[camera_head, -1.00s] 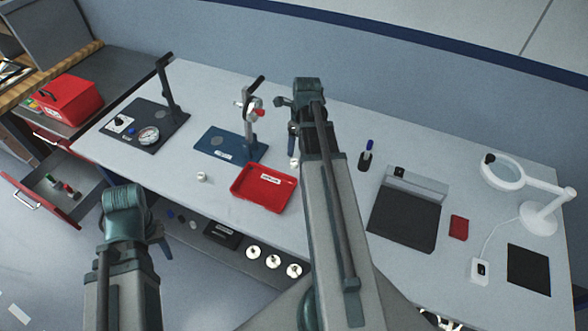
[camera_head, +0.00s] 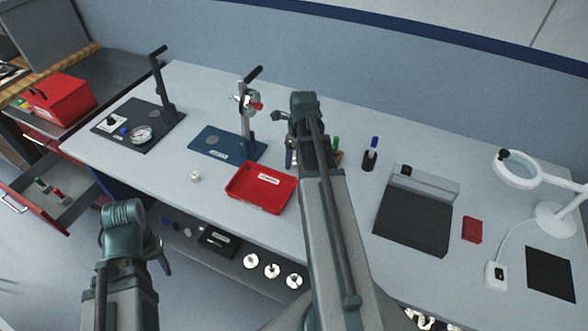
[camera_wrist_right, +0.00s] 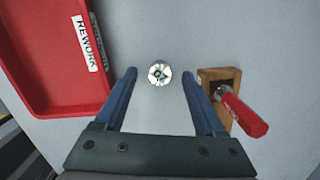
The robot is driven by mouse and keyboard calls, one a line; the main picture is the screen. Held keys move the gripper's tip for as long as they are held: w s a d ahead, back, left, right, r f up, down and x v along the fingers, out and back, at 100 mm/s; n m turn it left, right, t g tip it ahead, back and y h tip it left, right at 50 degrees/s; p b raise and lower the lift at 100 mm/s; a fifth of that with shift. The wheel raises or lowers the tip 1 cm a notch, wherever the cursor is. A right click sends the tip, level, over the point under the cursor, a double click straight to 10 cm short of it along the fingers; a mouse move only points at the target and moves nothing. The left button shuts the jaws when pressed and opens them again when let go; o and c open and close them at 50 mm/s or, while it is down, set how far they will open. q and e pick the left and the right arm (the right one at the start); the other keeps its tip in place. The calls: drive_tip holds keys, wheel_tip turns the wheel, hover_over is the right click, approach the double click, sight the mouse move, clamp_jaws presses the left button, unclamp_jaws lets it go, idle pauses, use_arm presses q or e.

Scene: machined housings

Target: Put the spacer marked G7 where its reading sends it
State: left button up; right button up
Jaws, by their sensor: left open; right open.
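A small round metallic part (camera_wrist_right: 159,73) sits on the table between the tips of my open right gripper (camera_wrist_right: 158,80) in the right wrist view; the jaws are not closed on it. I cannot read a G7 mark on it. In the head view my right gripper (camera_head: 291,155) is low over the table just right of the red tray (camera_head: 238,194). Another small pale part (camera_head: 195,177) stands left of that tray. In the wrist view the tray (camera_wrist_right: 55,105) is labelled REWORK. My left gripper (camera_head: 163,258) is open and empty in front of the bench.
A dial gauge stand (camera_head: 140,133) and a blue-based press (camera_head: 225,146) stand to the left. A wooden block (camera_wrist_right: 218,85) with a red-handled item is right of the gripper. A black-topped device (camera_head: 412,220), red block (camera_head: 472,229) and magnifier lamp (camera_head: 520,169) are at right.

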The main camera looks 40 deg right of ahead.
drive_tip(key=shift+f, duration=0.6)
use_arm(q)
drive_tip(key=shift+f, duration=0.5)
use_arm(e)
drive_tip(key=shift+r, duration=0.1)
clamp_jaws()
use_arm(q)
drive_tip(key=shift+r, duration=0.1)
use_arm(e)
drive_tip(key=shift+r, duration=0.1)
